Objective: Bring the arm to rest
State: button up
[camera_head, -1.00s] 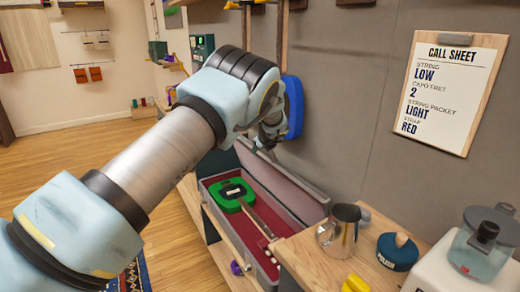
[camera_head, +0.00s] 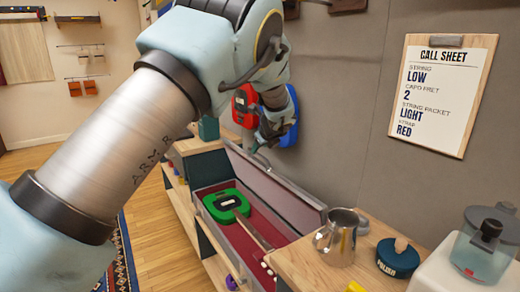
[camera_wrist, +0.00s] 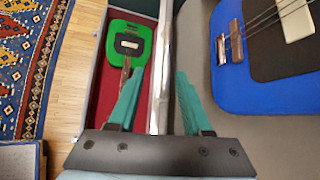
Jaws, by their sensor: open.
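My arm reaches across the head view from the lower left. My gripper (camera_head: 272,128) hangs at its end, in front of the grey wall and above the open case (camera_head: 292,200). In the wrist view its two teal fingers (camera_wrist: 158,100) stand apart with nothing held between them. A green guitar (camera_head: 226,204) lies in the red-lined case, below the gripper and apart from it; it also shows in the wrist view (camera_wrist: 118,46). A blue guitar (camera_head: 291,112) hangs on the wall close behind the gripper and shows large in the wrist view (camera_wrist: 270,95).
A call sheet (camera_head: 440,92) hangs on the wall at right. A red guitar (camera_head: 245,106) hangs beyond the gripper. Open wood floor (camera_head: 160,235) lies at left.

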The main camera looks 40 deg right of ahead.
dwell(0.3)
jog(key=w+a+n+g+y, duration=0.1)
jog(key=w+a+n, duration=0.3)
jog(key=a, duration=0.5)
jog(key=w+a+n+y, duration=0.1)
jog(key=w+a+n, duration=0.3)
jog(key=a, duration=0.5)
jog(key=a+n+g+y, duration=0.25)
jog(key=a+n, duration=0.65)
jog(key=a, duration=0.9)
jog(key=s+a+n+g, duration=0.1)
jog(key=s+a+n, duration=0.8)
jog(key=a, duration=0.3)
jog(key=s+a+f+n+g+h, duration=0.1)
jog(key=s+a+n+g, duration=0.1)
jog(key=s+a+n, duration=0.6)
jog(key=s+a, duration=0.1)
jog(key=a, duration=0.3)
jog(key=shift+a+f+n, duration=0.2)
jog(key=shift+a+n, duration=0.1)
jog(key=shift+n, duration=0.1)
jog(key=shift+s+g, duration=0.1)
jog(key=shift+g, duration=0.15)
